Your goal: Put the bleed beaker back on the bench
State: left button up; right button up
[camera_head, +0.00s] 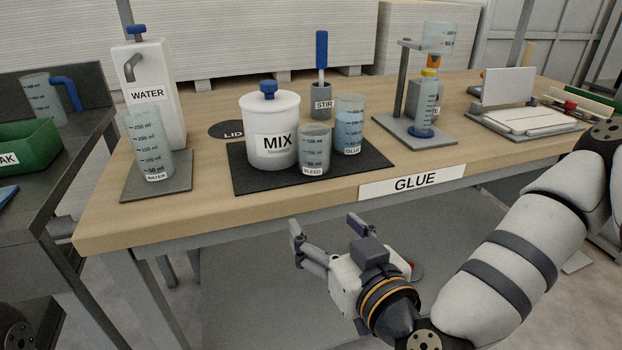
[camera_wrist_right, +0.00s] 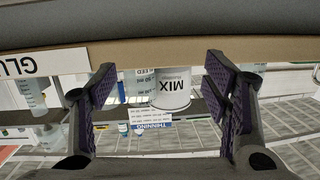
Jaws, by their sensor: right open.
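The bleed beaker (camera_head: 314,152), clear and labelled BLEED, stands upright on the black mat (camera_head: 368,166) on the bench (camera_head: 220,208). It stands in front of the white MIX pot (camera_head: 271,125) and beside the GLUE beaker (camera_head: 349,118), which holds blue liquid. My right gripper (camera_head: 325,225) is open and empty in front of the bench, below its front edge and apart from the beaker. In the right wrist view the picture is upside down; the bleed beaker (camera_wrist_right: 139,88) and the MIX pot (camera_wrist_right: 173,92) show between the open fingers. My left gripper is not in view.
A WATER dispenser (camera_head: 150,110) and WATER beaker (camera_head: 148,145) stand at the left. A STIR holder (camera_head: 322,100) is behind the mat. A stand with a funnel and cylinder (camera_head: 424,105) is to the right.

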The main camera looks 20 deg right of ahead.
jog(key=m+t+h, duration=0.1)
jog(key=t+h, duration=0.1)
send_near(319, 152)
jog(key=w+b, duration=0.1)
jog(key=w, duration=1)
jog(key=shift+w+d+f, duration=0.1)
jog(key=shift+w, duration=0.1)
jog(key=c, duration=1.4)
jog(key=shift+c, duration=0.2)
